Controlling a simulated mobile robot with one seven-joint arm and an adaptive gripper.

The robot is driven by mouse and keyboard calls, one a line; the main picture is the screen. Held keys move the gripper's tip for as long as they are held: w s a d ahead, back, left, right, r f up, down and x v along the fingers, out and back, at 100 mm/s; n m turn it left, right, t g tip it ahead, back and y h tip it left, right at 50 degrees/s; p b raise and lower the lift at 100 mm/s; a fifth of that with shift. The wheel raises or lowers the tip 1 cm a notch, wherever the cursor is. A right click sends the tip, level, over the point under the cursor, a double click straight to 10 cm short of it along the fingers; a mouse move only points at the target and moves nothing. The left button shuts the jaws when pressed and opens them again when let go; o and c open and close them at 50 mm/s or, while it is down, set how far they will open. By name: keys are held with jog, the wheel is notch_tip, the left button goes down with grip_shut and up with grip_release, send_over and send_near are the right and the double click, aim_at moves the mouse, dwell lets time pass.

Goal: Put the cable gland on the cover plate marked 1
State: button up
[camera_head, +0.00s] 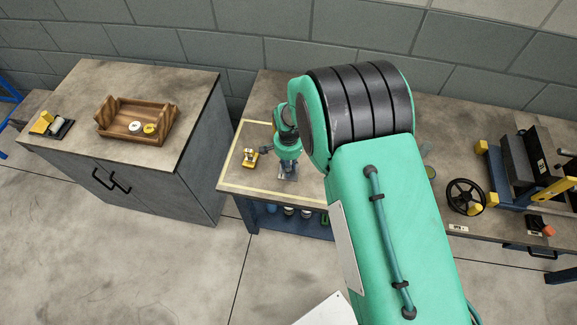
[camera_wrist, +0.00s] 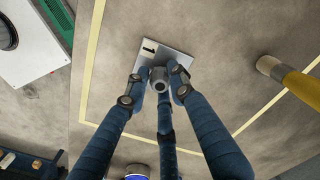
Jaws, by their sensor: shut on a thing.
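The cover plate (camera_wrist: 180,53) is a light grey square with a black "1" on it, lying flat inside a yellow outline on the table. The grey ring-shaped cable gland (camera_wrist: 160,75) is between the fingertips of my gripper (camera_wrist: 157,84), in front of the plate's near part in the wrist view. I cannot tell whether it touches the plate. In the head view my gripper (camera_head: 287,161) points down at the plate (camera_head: 289,175), whose face is partly hidden; the gland cannot be made out there.
A yellow and grey object (camera_head: 250,157) stands left of my gripper; a yellow part with a grey end (camera_wrist: 293,78) shows close by in the wrist view. A wooden tray (camera_head: 120,127) sits on the left cabinet. A handwheel (camera_head: 465,196) and yellow-blue fixture stand right.

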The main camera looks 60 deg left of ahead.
jog(key=shift+f, duration=0.15)
jog(key=o, duration=0.8)
notch_tip(320, 180, up, 12)
jog(key=shift+r+p, duration=0.15)
jog(key=shift+p, duration=0.8)
dwell(0.3)
